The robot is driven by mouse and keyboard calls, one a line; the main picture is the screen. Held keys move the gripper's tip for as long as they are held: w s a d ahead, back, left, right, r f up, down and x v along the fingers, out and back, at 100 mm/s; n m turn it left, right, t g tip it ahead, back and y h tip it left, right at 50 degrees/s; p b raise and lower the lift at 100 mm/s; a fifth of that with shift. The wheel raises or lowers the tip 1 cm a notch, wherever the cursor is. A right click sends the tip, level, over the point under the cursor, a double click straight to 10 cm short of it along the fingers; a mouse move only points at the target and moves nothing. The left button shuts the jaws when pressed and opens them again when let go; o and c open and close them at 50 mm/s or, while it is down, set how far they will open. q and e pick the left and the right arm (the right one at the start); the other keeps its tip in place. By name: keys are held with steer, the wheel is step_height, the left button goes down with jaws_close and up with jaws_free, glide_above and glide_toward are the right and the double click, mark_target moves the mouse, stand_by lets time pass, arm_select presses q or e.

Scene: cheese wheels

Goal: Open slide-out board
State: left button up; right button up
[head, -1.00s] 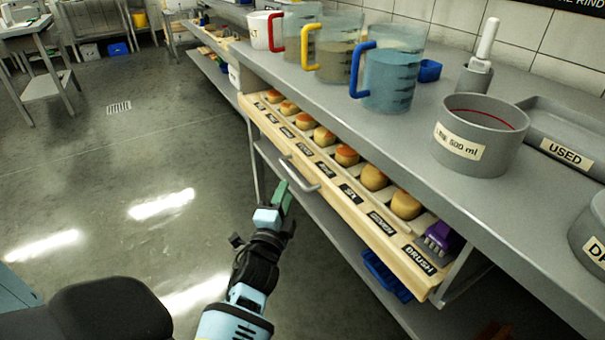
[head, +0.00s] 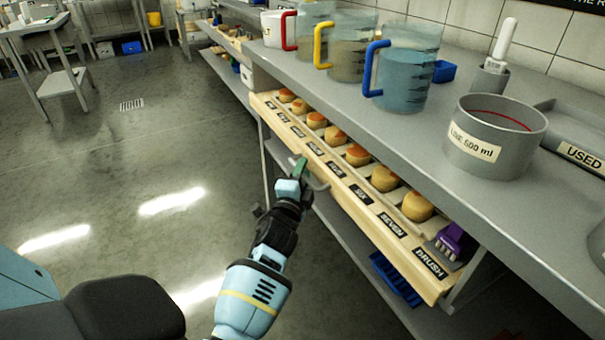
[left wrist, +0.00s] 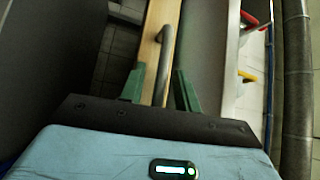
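The slide-out board (head: 352,209) is a pale wooden board under the grey worktop, standing partly out. Labels run along it, and small cheese wheels (head: 357,155) sit in a row behind them. A grey bar handle (head: 319,182) is on its front face. My left gripper (head: 301,170) is at the handle and covers part of it. In the left wrist view the green fingers (left wrist: 160,88) are apart, with the handle (left wrist: 163,58) running between them. I cannot see clear contact on both sides. My right gripper is not in view.
A purple brush (head: 455,240) lies at the board's near end. Jugs with red, yellow and blue handles (head: 403,78) and a grey round container (head: 495,138) stand on the worktop. A blue crate (head: 396,279) is on the shelf below.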

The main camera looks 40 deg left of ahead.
arm_select(q)
jaws_close()
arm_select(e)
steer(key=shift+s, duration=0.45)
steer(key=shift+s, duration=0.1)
